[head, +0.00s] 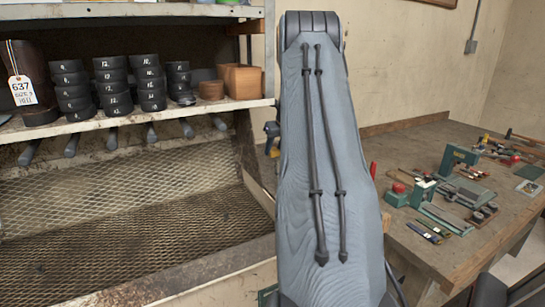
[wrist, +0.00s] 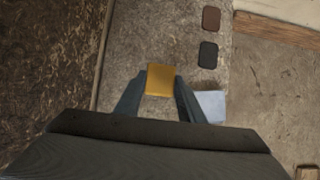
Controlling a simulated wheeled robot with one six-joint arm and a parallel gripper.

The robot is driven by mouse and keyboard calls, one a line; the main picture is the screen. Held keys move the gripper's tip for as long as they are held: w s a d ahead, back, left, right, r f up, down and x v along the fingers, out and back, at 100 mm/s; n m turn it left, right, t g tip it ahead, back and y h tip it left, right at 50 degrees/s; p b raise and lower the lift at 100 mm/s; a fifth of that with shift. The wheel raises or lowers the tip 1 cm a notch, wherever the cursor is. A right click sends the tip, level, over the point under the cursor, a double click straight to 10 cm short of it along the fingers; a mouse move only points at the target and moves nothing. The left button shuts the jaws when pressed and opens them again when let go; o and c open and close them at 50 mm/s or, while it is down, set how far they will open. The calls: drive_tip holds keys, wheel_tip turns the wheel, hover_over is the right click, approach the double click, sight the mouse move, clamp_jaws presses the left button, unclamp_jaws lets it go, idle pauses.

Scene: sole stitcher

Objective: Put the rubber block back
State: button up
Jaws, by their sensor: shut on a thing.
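My gripper (wrist: 160,84) shows in the wrist view, with its two grey fingers on either side of a yellow-orange block. It is shut on this block (wrist: 160,80), which I take to be the rubber block. The block looks square and flat-faced from above. A rough, worn grey-brown surface lies below it; its height above that surface is hard to tell. In the head view my own grey arm stands in the middle and hides the gripper and the block.
In the wrist view, a brown pad (wrist: 211,18), a black pad (wrist: 208,54) and a pale block (wrist: 211,106) lie right of the gripper. In the head view, a shelf (head: 130,122) with black rolls stands left; a workbench (head: 425,255) with tools stands right.

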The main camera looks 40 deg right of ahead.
sight(273, 153)
drive_tip(key=shift+a+f, duration=0.1)
drive_tip(key=shift+a, duration=0.5)
wheel_tip(273, 153, down, 4)
drive_tip(key=b, duration=0.3)
drive_tip(key=shift+r, duration=0.25)
drive_tip(key=o, duration=1.1)
drive_tip(key=b+v, duration=0.2)
drive_tip(key=v, duration=1)
